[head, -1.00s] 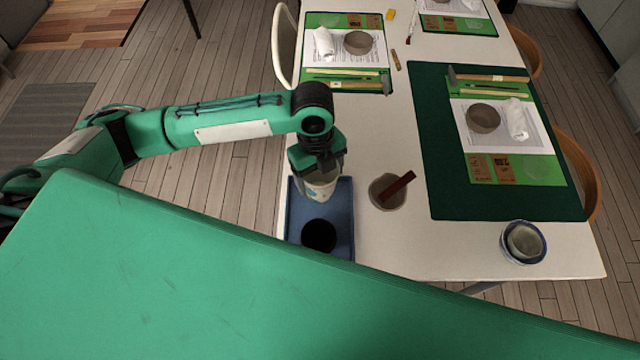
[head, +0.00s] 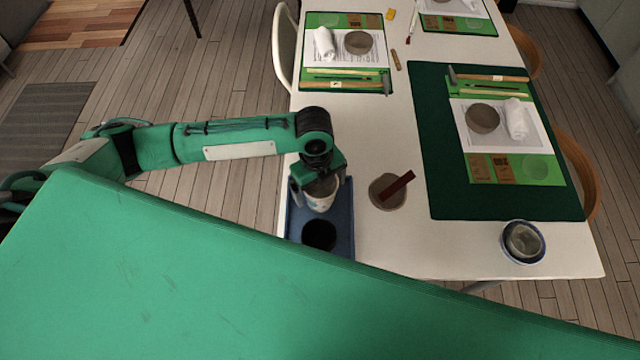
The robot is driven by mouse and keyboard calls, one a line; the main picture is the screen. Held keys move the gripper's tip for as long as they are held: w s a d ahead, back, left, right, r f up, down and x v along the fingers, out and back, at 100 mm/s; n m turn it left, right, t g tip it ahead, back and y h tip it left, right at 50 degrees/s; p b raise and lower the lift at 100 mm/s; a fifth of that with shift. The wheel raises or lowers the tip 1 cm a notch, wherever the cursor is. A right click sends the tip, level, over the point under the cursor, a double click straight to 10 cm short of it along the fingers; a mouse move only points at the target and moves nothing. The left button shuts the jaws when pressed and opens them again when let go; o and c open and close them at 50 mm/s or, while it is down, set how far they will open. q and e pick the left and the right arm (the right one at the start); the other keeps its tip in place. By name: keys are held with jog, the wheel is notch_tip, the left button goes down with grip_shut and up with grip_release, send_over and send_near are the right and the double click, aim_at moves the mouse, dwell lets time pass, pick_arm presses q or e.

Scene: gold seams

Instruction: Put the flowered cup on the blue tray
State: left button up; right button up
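The flowered cup (head: 320,202), white with a bluish pattern, stands about upright at the back part of the blue tray (head: 345,240). It looks to rest on the tray, though its base is partly hard to see. My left gripper (head: 319,188) is over the cup, with its fingers spread to either side of the rim. The fingers look apart from the cup wall. A black round cup or bowl (head: 319,235) sits on the front part of the tray. My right gripper is not in view.
A grey bowl with a dark red bar (head: 388,194) stands right of the tray. A blue-rimmed bowl (head: 523,242) is near the table's right front corner. A dark green mat (head: 450,195) holds a place setting.

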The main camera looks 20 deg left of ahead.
pick_arm(q)
notch_tip(320, 180, up, 12)
jog(key=a+b, duration=0.1)
jog(key=shift+w+r, duration=0.15)
jog(key=shift+w, duration=0.3)
dwell(0.6)
